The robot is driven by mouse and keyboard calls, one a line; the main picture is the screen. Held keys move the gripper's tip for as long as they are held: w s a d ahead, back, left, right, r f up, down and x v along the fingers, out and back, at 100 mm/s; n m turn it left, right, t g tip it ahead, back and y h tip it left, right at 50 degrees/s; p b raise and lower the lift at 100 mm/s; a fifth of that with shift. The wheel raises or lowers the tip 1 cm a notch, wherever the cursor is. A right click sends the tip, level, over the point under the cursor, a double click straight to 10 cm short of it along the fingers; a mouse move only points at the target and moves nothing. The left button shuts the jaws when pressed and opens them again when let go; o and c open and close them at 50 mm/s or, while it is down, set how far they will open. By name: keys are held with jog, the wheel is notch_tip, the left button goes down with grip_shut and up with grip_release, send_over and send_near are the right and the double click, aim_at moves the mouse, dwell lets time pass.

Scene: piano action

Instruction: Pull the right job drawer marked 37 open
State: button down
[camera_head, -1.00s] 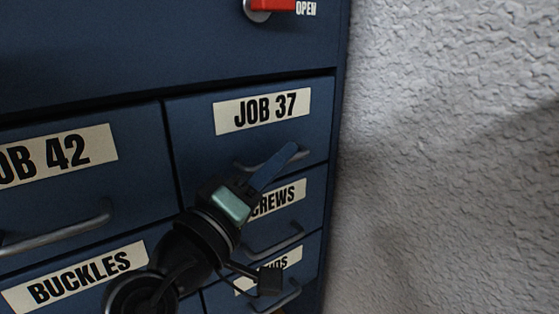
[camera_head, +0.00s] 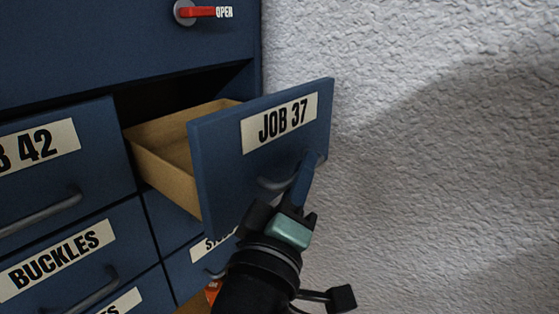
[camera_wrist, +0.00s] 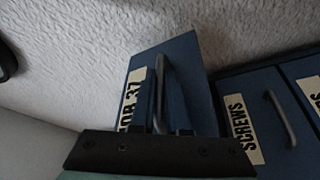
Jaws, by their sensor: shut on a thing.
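The drawer marked JOB 37 (camera_head: 262,150) stands well out of the blue cabinet in the head view. Its light wooden box (camera_head: 165,160) shows behind the blue front, and the part of its floor in sight looks empty. Its grey bar handle (camera_head: 275,183) is at the lower part of the front, and it also shows in the wrist view (camera_wrist: 160,88). My gripper (camera_head: 306,172) is at the handle, shut on it, with one blue finger in sight. The other finger is hidden in the head view.
The JOB 42 drawer (camera_head: 60,170) is shut to the left, with the BUCKLES drawer (camera_head: 60,255) below it. The SCREWS drawer (camera_wrist: 250,120) is shut below the open one. A red lever (camera_head: 200,12) is above. A rough white wall (camera_head: 430,130) stands close on the right.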

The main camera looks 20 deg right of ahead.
jog(key=shift+s+d, duration=0.2)
jog(key=shift+s, duration=0.1)
jog(key=c, duration=1.2)
grip_release()
jog(key=p+v, duration=0.2)
jog(key=v, duration=1)
jog(key=shift+s+a+p, duration=0.25)
jog(key=shift+s+p, duration=0.1)
jog(key=shift+p, duration=0.05)
